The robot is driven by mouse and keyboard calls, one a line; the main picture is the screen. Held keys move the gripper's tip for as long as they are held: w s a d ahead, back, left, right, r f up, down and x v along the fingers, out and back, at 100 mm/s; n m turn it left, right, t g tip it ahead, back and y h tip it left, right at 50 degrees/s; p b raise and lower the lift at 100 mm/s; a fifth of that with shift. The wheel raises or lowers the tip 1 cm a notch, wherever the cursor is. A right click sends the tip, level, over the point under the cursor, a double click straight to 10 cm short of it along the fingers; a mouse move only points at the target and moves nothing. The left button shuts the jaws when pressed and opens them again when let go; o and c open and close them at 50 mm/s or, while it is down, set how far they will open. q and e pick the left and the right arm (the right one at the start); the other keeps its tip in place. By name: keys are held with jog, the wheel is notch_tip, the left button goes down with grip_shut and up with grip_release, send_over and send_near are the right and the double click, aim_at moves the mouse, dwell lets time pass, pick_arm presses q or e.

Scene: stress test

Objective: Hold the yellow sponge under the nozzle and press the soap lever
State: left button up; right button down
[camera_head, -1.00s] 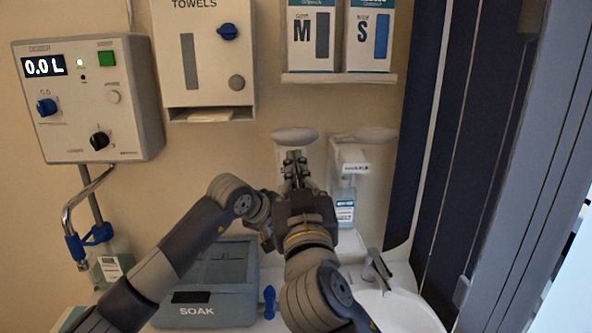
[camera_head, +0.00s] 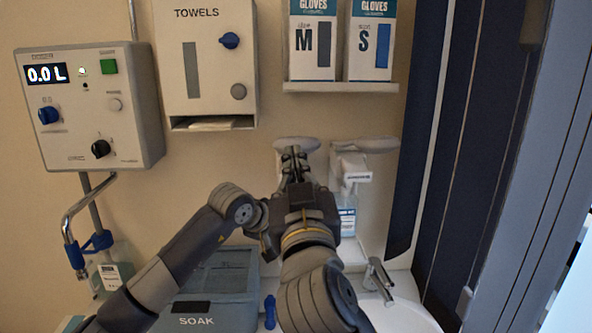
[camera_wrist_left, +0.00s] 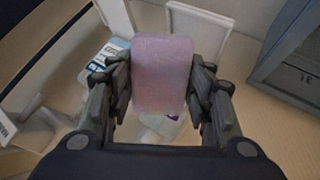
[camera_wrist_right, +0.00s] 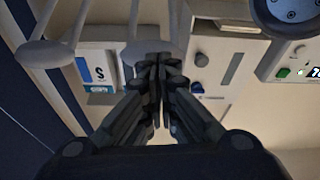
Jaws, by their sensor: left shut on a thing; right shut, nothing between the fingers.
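My left gripper (camera_wrist_left: 162,100) is shut on a pinkish-purple block like a sponge (camera_wrist_left: 162,70), in the left wrist view; it does not look yellow. In the head view the left gripper and block are hidden behind my right arm. My right gripper (camera_head: 294,155) is shut and empty, its fingertips at the pale soap lever (camera_head: 310,143) of the left wall dispenser. In the right wrist view the fingertips overlap that lever (camera_wrist_right: 140,48); I cannot tell whether they touch. The nozzle is hidden. A second dispenser (camera_head: 350,165) with its own lever and a blue-labelled bottle (camera_head: 347,220) is right.
A SOAK box (camera_head: 225,285) stands below, beside a sink with a tap (camera_head: 378,278). A towel dispenser (camera_head: 208,85), glove boxes (camera_head: 313,45) on a shelf, and a doser panel (camera_head: 85,105) are on the wall. Dark panels (camera_head: 435,130) bound the right.

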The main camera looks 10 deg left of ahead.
pick_arm(q)
jog(key=shift+s+d+r, duration=0.1)
jog(key=shift+d, duration=0.05)
pick_arm(e)
jog(key=v, duration=0.7)
jog(key=shift+s+d, duration=0.2)
jog(key=shift+s, duration=0.15)
dwell(0.4)
